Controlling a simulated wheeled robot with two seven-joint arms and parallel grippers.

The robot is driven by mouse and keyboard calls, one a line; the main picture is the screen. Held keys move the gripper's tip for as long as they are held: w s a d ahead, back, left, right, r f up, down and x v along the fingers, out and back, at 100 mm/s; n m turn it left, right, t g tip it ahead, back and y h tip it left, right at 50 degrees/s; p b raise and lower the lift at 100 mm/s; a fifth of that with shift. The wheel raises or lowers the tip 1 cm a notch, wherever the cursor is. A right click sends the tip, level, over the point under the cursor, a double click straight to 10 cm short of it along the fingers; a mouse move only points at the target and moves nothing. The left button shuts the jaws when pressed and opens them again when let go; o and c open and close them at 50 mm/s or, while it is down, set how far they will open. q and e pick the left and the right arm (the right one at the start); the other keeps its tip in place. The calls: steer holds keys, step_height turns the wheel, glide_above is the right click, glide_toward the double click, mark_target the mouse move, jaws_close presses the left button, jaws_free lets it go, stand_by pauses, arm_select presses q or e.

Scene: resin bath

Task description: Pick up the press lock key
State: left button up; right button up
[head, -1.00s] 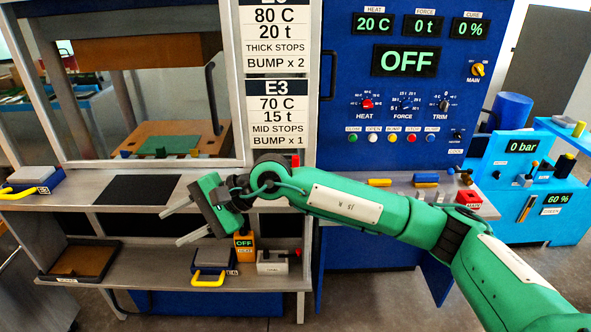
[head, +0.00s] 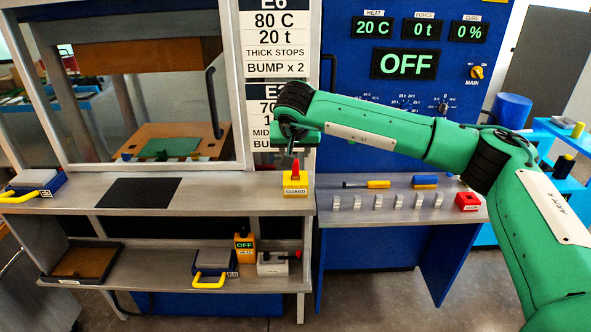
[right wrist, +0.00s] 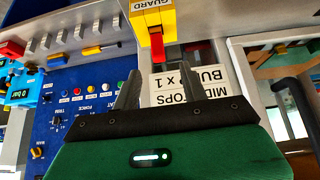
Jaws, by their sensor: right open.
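A red upright piece (head: 295,165) stands in a yellow block (head: 295,183) marked GUARD, at the right end of the grey bench. I cannot tell for sure that this red piece is the press lock key. My right gripper (head: 288,152) is just above it, largely hidden behind my own wrist in the head view. In the right wrist view the open, empty fingers (right wrist: 155,78) point towards the red piece (right wrist: 157,48) and the yellow block (right wrist: 152,17). The piece lies ahead of the gap between the fingertips. My left gripper is out of view.
Grey hooks (head: 378,201), a red block (head: 467,201) and yellow-blue handled items line the right-hand shelf. The lower shelf holds an orange box (head: 244,246) reading OFF and a grey box (head: 271,264). A black mat (head: 143,192) lies on the bench. The press frame stands behind.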

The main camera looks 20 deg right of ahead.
mark_target(296, 161)
steer(key=x, duration=0.2)
steer(key=shift+w+f, duration=0.1)
steer(key=shift+f, duration=0.2)
steer(key=shift+w+d+f+p, duration=0.1)
steer(key=shift+f+p, duration=0.05)
steer(key=shift+p, duration=0.35)
steer(key=p+x, duration=0.2)
steer(key=x, duration=0.2)
steer(key=shift+d+f, duration=0.1)
steer(key=shift+f, duration=0.1)
steer(key=shift+w+f, duration=0.15)
steer(key=shift+f, duration=0.1)
jaws_close()
steer(key=shift+r, duration=0.15)
